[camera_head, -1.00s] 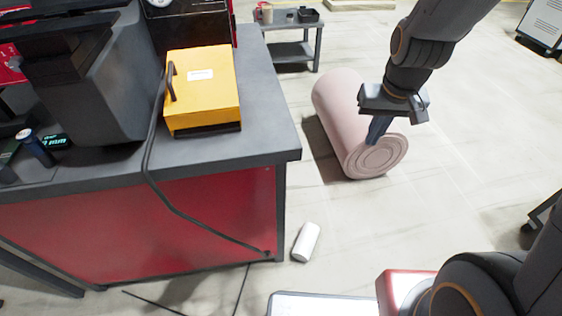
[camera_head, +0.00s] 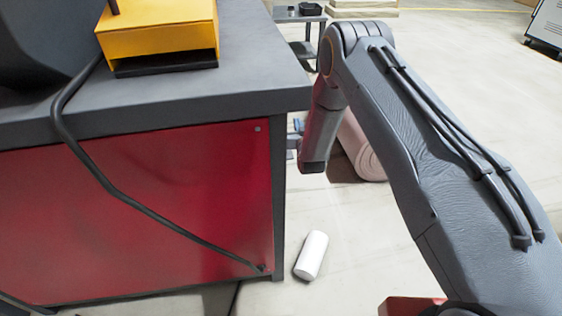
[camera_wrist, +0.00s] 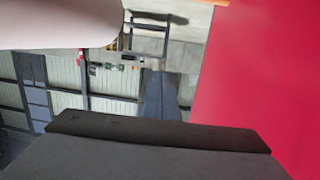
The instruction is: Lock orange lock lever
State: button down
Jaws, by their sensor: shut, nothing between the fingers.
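No orange lock lever shows in either view. In the head view my forearm comes down just right of the workbench corner, and the gripper is mostly hidden behind my wrist and the bench edge. A red panel fills the right of the wrist view, close by.
The grey-topped workbench (camera_head: 240,85) with red side fills the left. A yellow box (camera_head: 160,30) stands on it. A black cable hangs down its side. A white cylinder (camera_head: 311,255) lies on the floor. A pink roll (camera_head: 362,150) lies behind my arm.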

jog(key=s+a+f+t+y+b, duration=0.1)
jog(key=f+b, duration=0.4)
jog(key=f, duration=0.5)
jog(key=s+a+f+n+t+y+b, duration=0.1)
jog(key=s+a+f+t+b, duration=0.2)
jog(key=f, duration=0.7)
jog(key=s+t+b, duration=0.2)
jog(key=s, duration=0.1)
jog(key=shift+s+a+f+y, duration=0.15)
jog(key=shift+s+f+y, duration=0.1)
jog(key=shift+y, duration=0.15)
jog(key=shift+w, duration=0.15)
jog(key=b+x, duration=0.4)
jog(key=x, duration=0.5)
jog(key=shift+w, duration=0.35)
jog(key=shift+a+r, duration=0.25)
jog(key=shift+a, duration=0.05)
